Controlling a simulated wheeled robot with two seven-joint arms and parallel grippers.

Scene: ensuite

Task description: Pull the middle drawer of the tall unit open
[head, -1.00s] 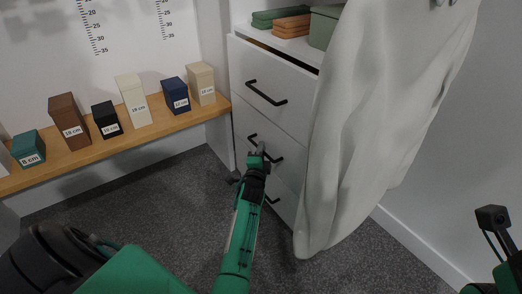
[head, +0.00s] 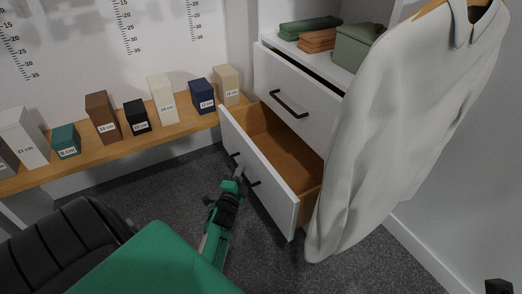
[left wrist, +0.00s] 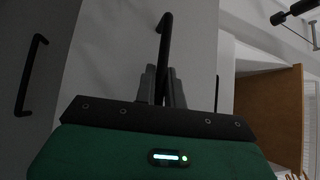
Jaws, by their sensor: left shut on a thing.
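The tall unit is white with black bar handles. Its middle drawer (head: 268,180) is pulled well out, showing a wooden inside that looks empty. My left gripper (head: 239,174) is shut on the black handle of this drawer. In the left wrist view the handle (left wrist: 166,38) runs between the closed fingers (left wrist: 162,85). The top drawer (head: 296,98) above it has its own black handle (head: 289,104) and looks nearly shut.
A pale shirt (head: 400,120) hangs close against the right side of the open drawer. Folded cloths (head: 318,40) and a green box (head: 355,48) lie on the unit. A wooden shelf (head: 185,128) with several labelled blocks stands left. Grey carpet is clear in front.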

